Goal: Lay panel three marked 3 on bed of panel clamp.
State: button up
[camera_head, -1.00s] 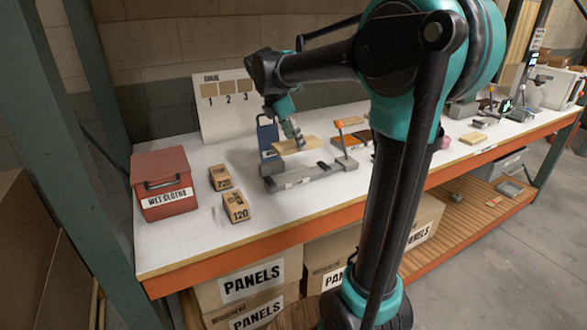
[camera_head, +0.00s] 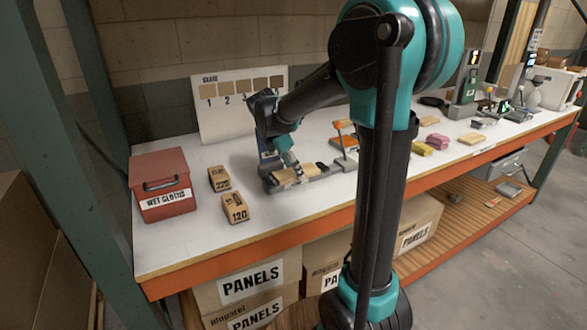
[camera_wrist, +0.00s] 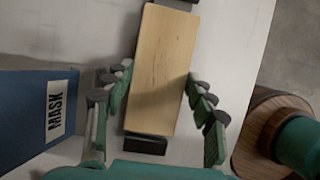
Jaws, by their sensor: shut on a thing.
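The light wood panel (camera_wrist: 162,65) lies lengthwise between the fingers of my gripper (camera_wrist: 158,82), which is shut on its long sides. No number shows on its visible face. In the head view the panel (camera_head: 284,178) is low at the grey panel clamp (camera_head: 325,174), with my gripper (camera_head: 293,170) over its middle. In the wrist view a dark clamp part (camera_wrist: 146,145) shows past the panel's near end and another at its far end. The panel hides the bed, so I cannot tell whether it touches it.
A blue MASK holder (camera_wrist: 30,110) stands close left of my gripper. An orange-handled tool (camera_head: 343,125) is behind the clamp. Boxes marked 120 (camera_head: 235,208) and a red WET CLOTHS box (camera_head: 162,185) stand left. A numbered sample board (camera_head: 240,105) stands behind.

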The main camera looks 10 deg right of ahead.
jog(key=o, duration=1.2)
jog(key=shift+f, duration=0.1)
jog(key=v, duration=1.2)
